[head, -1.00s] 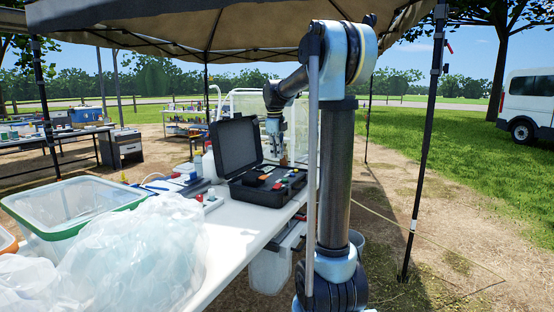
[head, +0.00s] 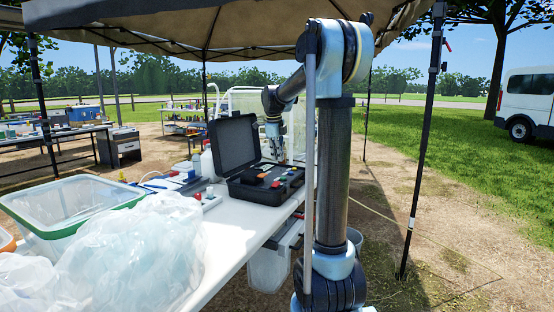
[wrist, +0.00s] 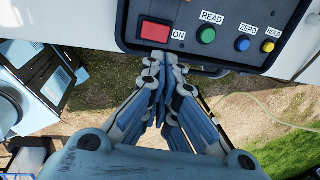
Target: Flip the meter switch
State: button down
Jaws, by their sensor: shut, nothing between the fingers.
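The meter is an open black case (head: 232,190) on the white table, with its lid raised, in the head view. In the wrist view its dark panel (wrist: 182,17) fills the top. A red switch (wrist: 155,32) marked ON sits at the panel's left, near the front edge. My gripper (wrist: 155,60) is shut and empty. Its fingertips appear just below the red switch in the picture; I cannot tell whether they touch the panel.
Right of the switch are a green READ button (wrist: 206,36), a blue ZERO button (wrist: 242,44) and a yellow HOLD button (wrist: 268,47). A clear bag (head: 130,245) and a green-rimmed tub (head: 65,235) occupy the near table. Grass and bare ground lie to the right.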

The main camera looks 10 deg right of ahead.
aim_at(276, 184)
jog(key=f, duration=0.3)
jog(key=w+f, duration=0.1)
jog(key=f, duration=0.3)
jog(key=d+f, duration=0.1)
jog(key=f, duration=0.3)
jog(key=shift+w+d, duration=0.1)
jog(key=shift+w, duration=0.3)
jog(key=shift+w+d+f+g, duration=0.1)
jog(key=shift+w+f+g, duration=0.05)
jog(key=shift+f+g, duration=0.15)
jog(key=shift+s+a, duration=0.45)
jog(key=shift+s, duration=0.25)
jog(key=shift+r, duration=0.2)
